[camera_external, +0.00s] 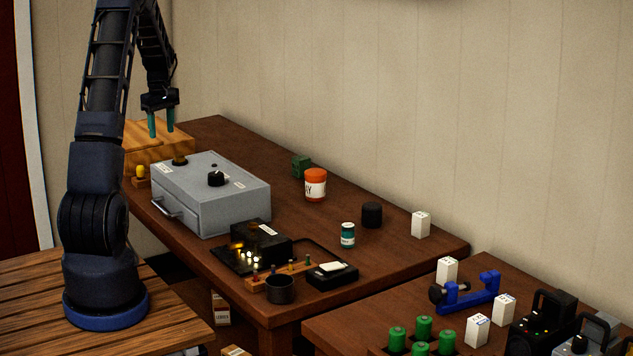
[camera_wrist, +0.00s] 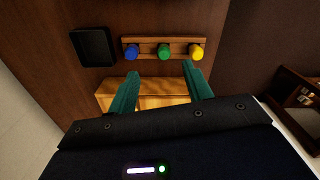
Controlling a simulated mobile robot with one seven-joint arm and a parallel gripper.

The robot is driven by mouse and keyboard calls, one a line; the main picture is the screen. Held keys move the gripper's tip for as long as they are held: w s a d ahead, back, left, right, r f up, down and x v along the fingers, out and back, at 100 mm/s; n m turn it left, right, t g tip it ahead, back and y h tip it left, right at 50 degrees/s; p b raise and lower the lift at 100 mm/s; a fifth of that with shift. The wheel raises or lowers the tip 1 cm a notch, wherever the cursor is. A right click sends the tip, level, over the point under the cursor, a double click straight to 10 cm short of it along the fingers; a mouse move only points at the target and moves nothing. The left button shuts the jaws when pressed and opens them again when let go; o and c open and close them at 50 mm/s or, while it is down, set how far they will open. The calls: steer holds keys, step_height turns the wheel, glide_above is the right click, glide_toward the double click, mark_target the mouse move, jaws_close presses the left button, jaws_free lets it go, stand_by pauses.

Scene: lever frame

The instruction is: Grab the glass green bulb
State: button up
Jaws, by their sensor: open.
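In the wrist view, the green bulb (camera_wrist: 164,51) sits in the middle of a small wooden rack (camera_wrist: 150,44), between a blue bulb (camera_wrist: 132,52) and a yellow bulb (camera_wrist: 196,52). My gripper (camera_wrist: 160,70) is open and empty, with its two teal fingers apart and the green bulb showing just beyond the gap. In the external view, my gripper (camera_external: 162,133) hangs above a light wooden box (camera_external: 150,158) at the far left of the table. The yellow bulb (camera_external: 141,170) shows there beside the grey case; I cannot make out the green bulb.
A grey case (camera_external: 215,200) with a handle and knob stands close to the rack. A black tray (camera_wrist: 93,47) lies left of the rack in the wrist view. Jars, including an orange-lidded one (camera_external: 316,185), stand farther right. Several green cylinders (camera_external: 397,338) are on the front table.

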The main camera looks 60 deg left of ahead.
steer(key=shift+s+a+f, duration=0.4)
steer(key=shift+a+f, duration=0.25)
steer(key=shift+a, duration=0.05)
step_height(320, 180, down, 11)
steer(key=shift+r, duration=0.15)
steer(key=shift+w, duration=0.1)
steer(key=c, duration=1.1)
